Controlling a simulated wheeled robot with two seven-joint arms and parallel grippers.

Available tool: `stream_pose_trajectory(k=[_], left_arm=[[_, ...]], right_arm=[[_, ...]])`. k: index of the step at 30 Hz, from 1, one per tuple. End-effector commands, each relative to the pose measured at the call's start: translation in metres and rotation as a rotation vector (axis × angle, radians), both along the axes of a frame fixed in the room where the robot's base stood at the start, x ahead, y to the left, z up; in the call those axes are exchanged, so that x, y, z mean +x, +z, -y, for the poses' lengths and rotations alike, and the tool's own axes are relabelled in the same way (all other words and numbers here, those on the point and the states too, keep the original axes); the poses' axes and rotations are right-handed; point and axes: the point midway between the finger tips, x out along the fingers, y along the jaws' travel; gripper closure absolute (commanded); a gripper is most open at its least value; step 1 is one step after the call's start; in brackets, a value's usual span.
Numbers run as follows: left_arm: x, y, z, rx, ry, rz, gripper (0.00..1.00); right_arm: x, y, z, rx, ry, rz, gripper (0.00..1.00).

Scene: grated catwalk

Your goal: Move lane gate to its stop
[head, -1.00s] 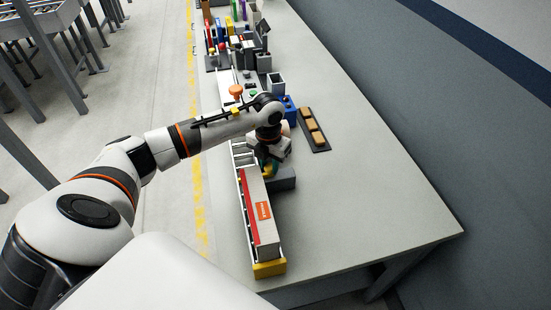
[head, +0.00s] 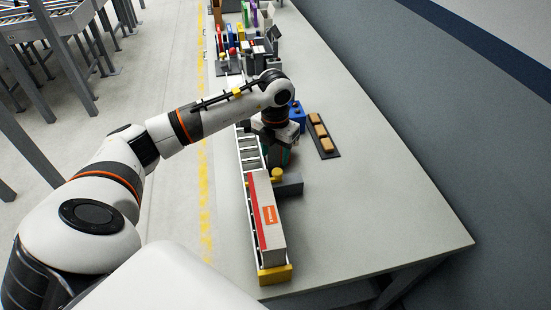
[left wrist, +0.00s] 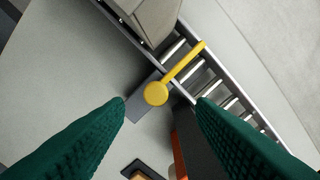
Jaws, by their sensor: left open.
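The lane gate is a yellow bar with a round knob. Its knob (head: 277,174) shows beside the long grey box in the head view. In the left wrist view the gate (left wrist: 157,93) lies across the roller lane (left wrist: 215,80), with its knob over a grey block (left wrist: 142,106). My left gripper (head: 279,163) is just beyond the knob in the head view. In the left wrist view its green fingers (left wrist: 162,101) are apart, with the knob showing between and past their tips. Nothing is held. My right gripper is not in view.
The long grey box (head: 268,222) with an orange label stands on the lane, which ends in a yellow block (head: 275,275). A dark tray (head: 333,153) with brown blocks lies to the right. Blue and grey items stand behind my gripper. The table (head: 380,220) is clear at right.

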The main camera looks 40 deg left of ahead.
Motion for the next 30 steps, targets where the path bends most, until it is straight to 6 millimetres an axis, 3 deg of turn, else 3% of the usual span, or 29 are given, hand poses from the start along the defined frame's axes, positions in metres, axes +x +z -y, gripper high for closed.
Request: stream_pose_trajectory(k=[6,10,30], left_arm=[[0.001,0.039,-0.001,-0.001,0.001,0.004,0.50],[0.000,0.052,-0.001,0.000,0.002,0.001,0.50],[-0.001,0.056,-0.001,0.000,0.001,-0.001,0.50]], right_arm=[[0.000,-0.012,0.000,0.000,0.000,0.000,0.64],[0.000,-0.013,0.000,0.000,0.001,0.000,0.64],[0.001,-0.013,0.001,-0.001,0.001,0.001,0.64]])
